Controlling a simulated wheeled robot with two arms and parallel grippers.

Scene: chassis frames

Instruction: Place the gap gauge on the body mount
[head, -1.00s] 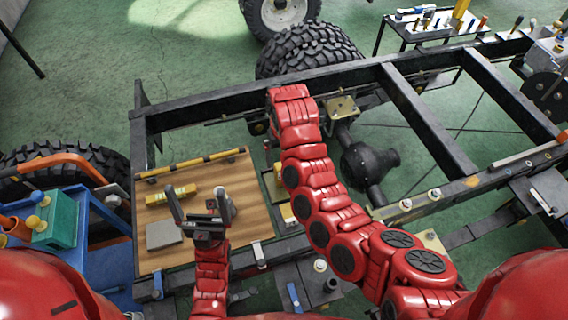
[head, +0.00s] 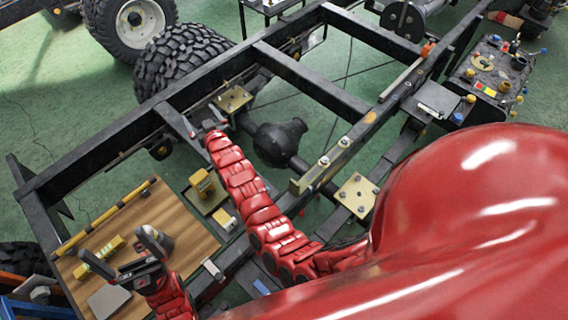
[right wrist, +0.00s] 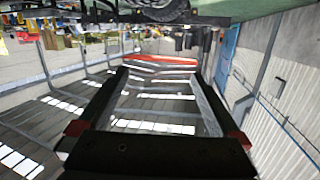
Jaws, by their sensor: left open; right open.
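A small yellow block (head: 100,258) with dark marks lies on the wooden board (head: 190,226); I cannot tell surely whether it is the gap gauge. A taller yellow piece (head: 202,182) stands by the board's far right corner. Yellowish bolted plates sit on the chassis, one near the axle (head: 234,98) and one further right (head: 357,195); which is the body mount is unclear. My left gripper (head: 122,252) is open and empty above the board, beside the yellow block. My right gripper is open and empty in the right wrist view (right wrist: 158,74); in the head view its fingers are hard to make out.
Black chassis rails (head: 310,85) surround the work area. A yellow-and-black bar (head: 105,215) lies along the board's far edge, and a grey square plate (head: 108,300) near its front. A tyre (head: 185,65) stands behind. My red right arm crosses above the chassis.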

